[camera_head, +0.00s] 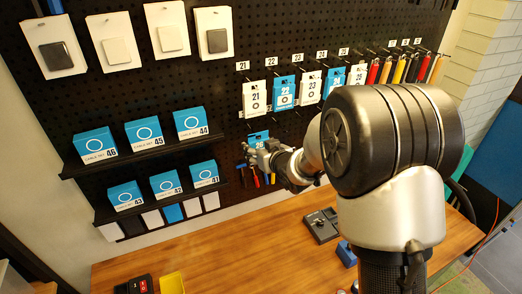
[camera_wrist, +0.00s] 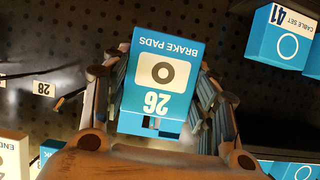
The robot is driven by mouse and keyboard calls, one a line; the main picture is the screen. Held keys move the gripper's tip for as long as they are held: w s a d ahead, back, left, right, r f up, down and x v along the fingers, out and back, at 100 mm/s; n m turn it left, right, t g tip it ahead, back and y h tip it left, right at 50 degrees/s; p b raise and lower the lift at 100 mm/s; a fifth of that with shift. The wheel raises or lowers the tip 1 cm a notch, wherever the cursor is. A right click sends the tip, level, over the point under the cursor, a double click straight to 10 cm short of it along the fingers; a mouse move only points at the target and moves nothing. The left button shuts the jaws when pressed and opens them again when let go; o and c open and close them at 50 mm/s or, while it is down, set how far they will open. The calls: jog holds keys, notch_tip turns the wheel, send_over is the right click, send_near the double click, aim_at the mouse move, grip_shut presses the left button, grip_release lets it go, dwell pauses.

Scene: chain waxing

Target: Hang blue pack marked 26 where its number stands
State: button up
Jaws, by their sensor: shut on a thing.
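In the head view the blue pack (camera_head: 258,136) shows just above my gripper (camera_head: 268,152), in front of the black pegboard below the row of hanging packs. A number tag 28 (camera_wrist: 43,89) with a bare hook (camera_wrist: 70,98) beside it shows at the left of the wrist view. I cannot read a 26 tag on the board.
White and blue packs marked 21 (camera_head: 254,98) to 25 hang in the row above. Coloured-handled tools (camera_head: 405,68) hang at the upper right. Shelves (camera_head: 140,155) of blue cable boxes stand at left. The wooden bench (camera_head: 230,250) lies below, with a dark device (camera_head: 321,226).

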jog(key=shift+w+a, duration=0.2)
jog(key=shift+w, duration=0.35)
jog(key=shift+w+a+f+b, duration=0.25)
jog(key=shift+w+f+b, duration=0.15)
jog(key=shift+w+b, duration=0.15)
jog(key=o, duration=1.1)
